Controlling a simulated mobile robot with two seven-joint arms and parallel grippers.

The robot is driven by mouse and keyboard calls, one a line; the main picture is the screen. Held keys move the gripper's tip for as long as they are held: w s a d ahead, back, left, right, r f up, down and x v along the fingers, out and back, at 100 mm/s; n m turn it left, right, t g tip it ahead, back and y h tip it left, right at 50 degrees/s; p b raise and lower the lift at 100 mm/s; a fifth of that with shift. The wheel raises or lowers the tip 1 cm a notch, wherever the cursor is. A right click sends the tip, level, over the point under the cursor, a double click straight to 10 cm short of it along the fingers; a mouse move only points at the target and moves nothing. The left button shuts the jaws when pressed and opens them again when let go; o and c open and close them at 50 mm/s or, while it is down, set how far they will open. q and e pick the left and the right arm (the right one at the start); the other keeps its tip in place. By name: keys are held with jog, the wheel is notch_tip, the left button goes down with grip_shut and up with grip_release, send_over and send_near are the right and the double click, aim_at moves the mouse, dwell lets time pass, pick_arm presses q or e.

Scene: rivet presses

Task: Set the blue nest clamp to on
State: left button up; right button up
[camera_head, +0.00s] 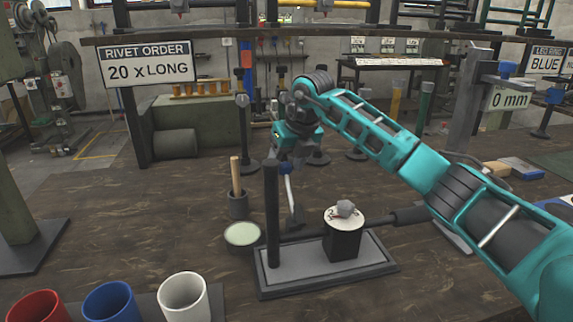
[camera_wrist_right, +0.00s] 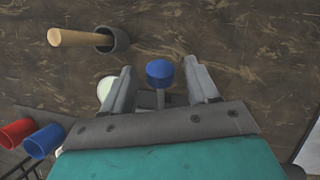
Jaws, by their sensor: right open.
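The nest clamp's blue knob (camera_head: 285,168) tops a pale lever that leans slightly, behind the dark post of a small press fixture (camera_head: 325,275). In the right wrist view the blue knob (camera_wrist_right: 160,72) appears between the two fingers of my right gripper (camera_wrist_right: 160,68). That gripper is open, with a gap on each side of the knob and nothing gripped. In the head view my right gripper (camera_head: 287,155) is at the knob, partly hidden by its own wrist. The lever's foot is partly hidden. My left gripper is not in view.
A black block with a round white top (camera_head: 344,217) stands on the fixture plate. A wooden-handled tool in a dark cup (camera_head: 237,203) and a pale green dish (camera_head: 242,236) are left of the post. Red, blue and white cups (camera_head: 184,298) stand at front left.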

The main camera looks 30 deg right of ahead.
jog(key=shift+f, duration=0.1)
jog(key=shift+c, duration=0.2)
grip_shut()
dwell(0.4)
